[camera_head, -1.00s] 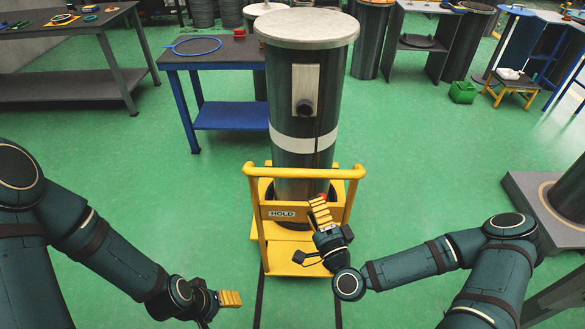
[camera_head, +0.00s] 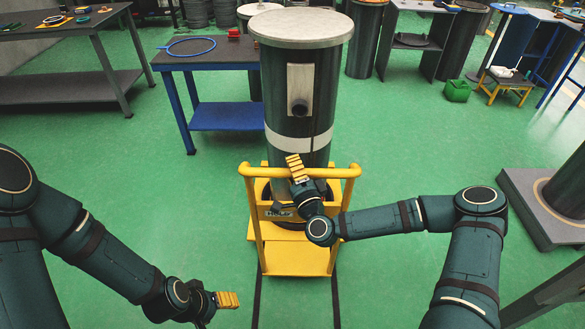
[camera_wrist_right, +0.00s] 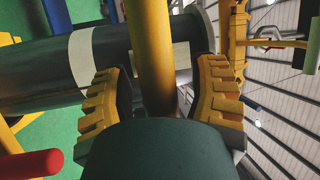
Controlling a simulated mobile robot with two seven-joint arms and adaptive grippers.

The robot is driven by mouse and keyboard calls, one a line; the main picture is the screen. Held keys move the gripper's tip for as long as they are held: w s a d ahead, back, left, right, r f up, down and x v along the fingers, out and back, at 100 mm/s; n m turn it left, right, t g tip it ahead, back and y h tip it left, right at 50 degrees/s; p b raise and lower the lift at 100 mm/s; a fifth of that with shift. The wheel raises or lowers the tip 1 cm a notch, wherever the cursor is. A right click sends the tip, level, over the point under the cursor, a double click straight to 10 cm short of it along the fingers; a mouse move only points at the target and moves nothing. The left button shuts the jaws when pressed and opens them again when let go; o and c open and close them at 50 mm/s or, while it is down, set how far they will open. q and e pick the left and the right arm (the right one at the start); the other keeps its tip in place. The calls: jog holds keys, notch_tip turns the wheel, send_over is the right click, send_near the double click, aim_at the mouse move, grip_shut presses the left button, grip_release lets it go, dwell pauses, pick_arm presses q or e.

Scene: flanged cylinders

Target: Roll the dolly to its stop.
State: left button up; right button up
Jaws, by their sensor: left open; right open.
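The yellow dolly (camera_head: 300,260) stands on the green floor with its push handle (camera_head: 340,172) towards me. A tall dark flanged cylinder (camera_head: 298,85) with a pale lid and a white band stands upright on it. In the right wrist view a yellow bar (camera_wrist_right: 152,55) runs between the open fingers of this gripper (camera_wrist_right: 163,75). I cannot tell whether they touch it. My left gripper (camera_head: 228,299) is open and empty, low and left of the dolly.
Two dark tracks (camera_head: 258,300) run on the floor from the dolly towards me. A blue-legged table (camera_head: 205,75) stands behind it at the left. A grey platform (camera_head: 530,210) with a dark cylinder is at the right. Floor beside the dolly is clear.

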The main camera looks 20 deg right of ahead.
jog(key=shift+o, duration=0.2)
grip_shut()
jog(key=shift+s, duration=0.1)
jog(key=w, duration=0.1)
jog(key=w+b, duration=0.1)
jog(key=shift+w+d+f, duration=0.2)
jog(key=shift+w+d, duration=0.2)
jog(key=c, duration=0.8)
grip_release()
jog(key=shift+s, duration=0.2)
jog(key=o, duration=0.8)
jog(key=shift+r, duration=0.1)
jog(key=shift+c, duration=0.2)
